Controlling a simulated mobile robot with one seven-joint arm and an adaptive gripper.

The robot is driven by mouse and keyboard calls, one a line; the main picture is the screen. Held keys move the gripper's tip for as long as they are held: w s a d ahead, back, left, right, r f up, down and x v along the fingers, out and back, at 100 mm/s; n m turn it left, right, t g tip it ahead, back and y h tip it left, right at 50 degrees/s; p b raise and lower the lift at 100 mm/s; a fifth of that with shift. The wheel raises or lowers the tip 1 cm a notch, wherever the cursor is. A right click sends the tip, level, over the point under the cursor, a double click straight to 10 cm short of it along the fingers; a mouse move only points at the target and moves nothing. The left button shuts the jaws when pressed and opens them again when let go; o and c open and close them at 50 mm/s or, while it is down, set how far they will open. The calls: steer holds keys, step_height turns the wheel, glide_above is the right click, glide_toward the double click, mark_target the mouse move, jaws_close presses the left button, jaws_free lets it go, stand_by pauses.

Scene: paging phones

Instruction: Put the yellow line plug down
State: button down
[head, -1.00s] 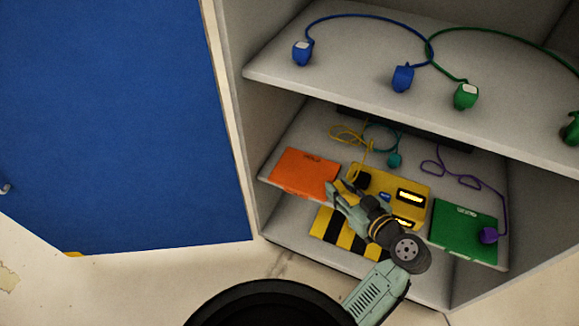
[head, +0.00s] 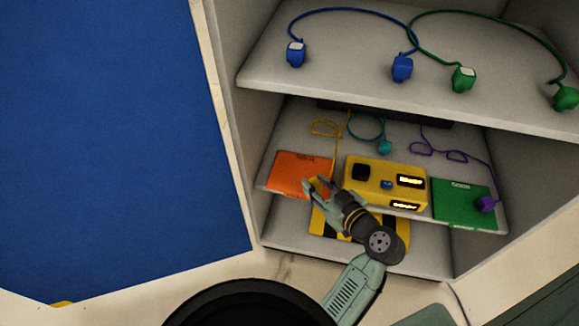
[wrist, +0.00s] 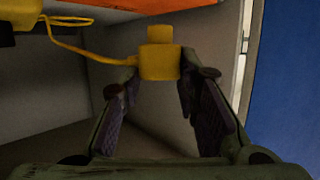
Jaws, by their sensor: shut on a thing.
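The yellow line plug (wrist: 160,62) shows in the wrist view at the ends of my gripper's fingers, with its yellow cord (wrist: 85,50) trailing to the left. My gripper (head: 318,184) is shut on the plug. In the head view it is at the right front part of the orange mat (head: 295,168), left of the yellow box (head: 388,172). The plug cannot be made out in the head view. The yellow cord (head: 326,127) loops at the back of the middle shelf. Whether the plug touches anything beneath it cannot be told.
The yellow box has a black block and lit displays. A green mat (head: 455,205) with a purple plug (head: 485,204) lies at right. A teal plug (head: 385,147) is behind the box. A striped yellow-black panel (head: 318,225) is below. Blue and green plugs stand on the upper shelf (head: 345,75).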

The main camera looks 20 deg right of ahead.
steer(key=p+x, duration=0.1)
steer(key=x, duration=0.3)
steer(key=a+r+p+x, duration=0.1)
steer(key=x, duration=0.3)
steer(key=r+x, duration=0.1)
steer(key=x, duration=0.3)
steer(key=shift+w+a+r+p, duration=0.15)
steer(key=shift+w+a+p, duration=0.15)
steer(key=shift+p, duration=0.1)
steer(key=shift+f+p, duration=0.4)
steer(key=shift+f, duration=1.4)
steer(key=shift+f, duration=0.15)
steer(key=c, duration=1.2)
jaws_free()
steer(key=shift+r, duration=0.25)
steer(key=shift+s+d, duration=0.1)
steer(key=shift+s, duration=0.3)
steer(key=b+v, duration=0.2)
steer(key=v, duration=0.9)
steer(key=shift+s+r, duration=0.1)
steer(key=shift+r, duration=0.05)
